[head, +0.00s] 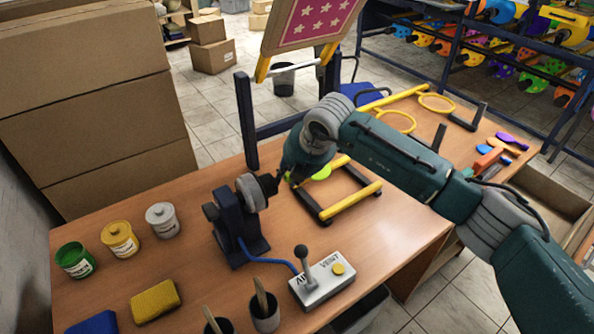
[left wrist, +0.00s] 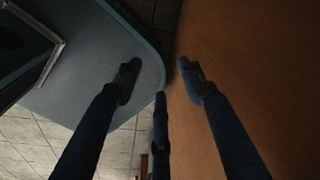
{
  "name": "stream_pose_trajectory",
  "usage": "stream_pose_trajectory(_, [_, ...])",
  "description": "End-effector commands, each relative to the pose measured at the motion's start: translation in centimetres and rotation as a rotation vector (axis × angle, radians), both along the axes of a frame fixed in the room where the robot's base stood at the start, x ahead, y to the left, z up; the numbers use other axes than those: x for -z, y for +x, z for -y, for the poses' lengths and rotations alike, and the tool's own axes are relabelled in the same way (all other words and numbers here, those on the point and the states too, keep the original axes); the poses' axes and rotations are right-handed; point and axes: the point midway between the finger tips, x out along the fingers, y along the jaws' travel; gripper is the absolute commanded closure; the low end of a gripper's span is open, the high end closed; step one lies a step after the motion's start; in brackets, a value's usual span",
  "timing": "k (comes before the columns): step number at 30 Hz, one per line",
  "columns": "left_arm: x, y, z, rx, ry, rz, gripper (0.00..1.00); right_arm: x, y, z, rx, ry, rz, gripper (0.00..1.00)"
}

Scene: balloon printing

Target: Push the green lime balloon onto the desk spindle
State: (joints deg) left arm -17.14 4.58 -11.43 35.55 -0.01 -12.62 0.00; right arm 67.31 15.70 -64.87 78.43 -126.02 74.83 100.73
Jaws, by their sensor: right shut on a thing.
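The lime green balloon (head: 321,173) shows in the head view as a flat bright patch on the right side of my right gripper (head: 287,176), with a small green bit at the fingers. My right gripper is shut on the balloon, and its hand hides the balloon's middle. The desk spindle (head: 247,194), a dark blue stand with a grey disc and black nose, is just left of the fingers. Whether the balloon's neck touches the nose is hidden. My left gripper (left wrist: 160,80) shows only in the left wrist view, fingers spread, empty.
A grey valve box (head: 323,283) with a lever stands in front of the spindle, joined by a blue hose. Paint jars (head: 120,239), a yellow sponge (head: 155,300) and cups (head: 265,312) are at the left and front. A yellow-barred frame (head: 352,200) lies right of the spindle.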

Motion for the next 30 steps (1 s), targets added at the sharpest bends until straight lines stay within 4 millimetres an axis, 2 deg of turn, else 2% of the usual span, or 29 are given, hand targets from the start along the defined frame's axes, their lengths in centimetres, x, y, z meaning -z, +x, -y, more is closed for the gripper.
stream_pose_trajectory(6, [0.26,-0.08,0.01,0.001,0.0,-0.001,0.6,-0.01,-0.48,-0.73,-0.002,0.001,0.0,0.85])
stream_pose_trajectory(30, [0.81,-0.13,0.02,0.001,-0.001,-0.001,0.6,-0.17,-0.71,-0.84,-0.006,0.002,-0.004,0.85])
